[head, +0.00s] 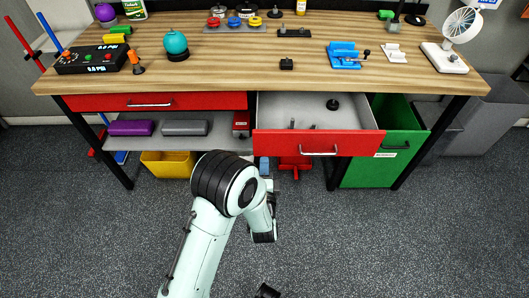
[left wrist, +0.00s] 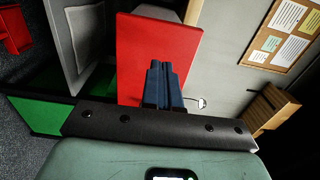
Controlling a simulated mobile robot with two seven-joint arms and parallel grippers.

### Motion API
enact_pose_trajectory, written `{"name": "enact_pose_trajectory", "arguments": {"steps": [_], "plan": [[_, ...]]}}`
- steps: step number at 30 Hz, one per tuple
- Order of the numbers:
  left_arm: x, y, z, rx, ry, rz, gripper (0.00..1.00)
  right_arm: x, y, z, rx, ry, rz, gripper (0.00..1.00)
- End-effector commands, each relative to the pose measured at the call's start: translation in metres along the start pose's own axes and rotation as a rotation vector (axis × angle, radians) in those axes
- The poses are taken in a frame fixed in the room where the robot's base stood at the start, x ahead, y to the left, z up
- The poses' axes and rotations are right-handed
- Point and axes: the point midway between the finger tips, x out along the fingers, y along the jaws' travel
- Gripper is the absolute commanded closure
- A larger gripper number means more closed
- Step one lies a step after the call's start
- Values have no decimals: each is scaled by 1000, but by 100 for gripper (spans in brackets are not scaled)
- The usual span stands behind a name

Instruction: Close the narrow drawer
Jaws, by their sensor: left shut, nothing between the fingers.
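The red-fronted drawer (head: 345,147) on the right under the bench is pulled out in the head view, showing its pale grey inside. It is narrower than the closed red drawer beside it. A few small dark items stand inside. Its metal handle (head: 319,153) is on the front. My left gripper (head: 264,165) is near the lower left end of that front, shut and empty. In the left wrist view its dark blue fingers (left wrist: 164,85) overlap a red panel (left wrist: 150,45); I cannot tell whether they touch it.
The wide red drawer (head: 200,102) at left is shut. A green cabinet drawer (head: 372,172) stands at right, pulled out. The workbench top (head: 235,65) holds many items. The front floor is clear.

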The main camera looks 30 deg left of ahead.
Motion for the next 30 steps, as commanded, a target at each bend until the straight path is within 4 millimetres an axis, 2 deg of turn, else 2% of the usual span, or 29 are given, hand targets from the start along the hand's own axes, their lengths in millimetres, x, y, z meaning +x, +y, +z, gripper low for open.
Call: {"name": "enact_pose_trajectory", "arguments": {"steps": [3,9,15,25,30], "plan": [[24,0,1,-1,-2,-2,100,4,2,-5,1,13,1,46],[48,0,0,0,0,-1,100,7,3,-11,3,31,2,46],[55,0,0,0,1,1,100,8,3,-13,3,35,2,46],[55,0,0,0,1,0,100,8,3,-13,3,35,2,46],[66,0,0,0,0,0,100,8,3,-13,3,36,2,46]]}}
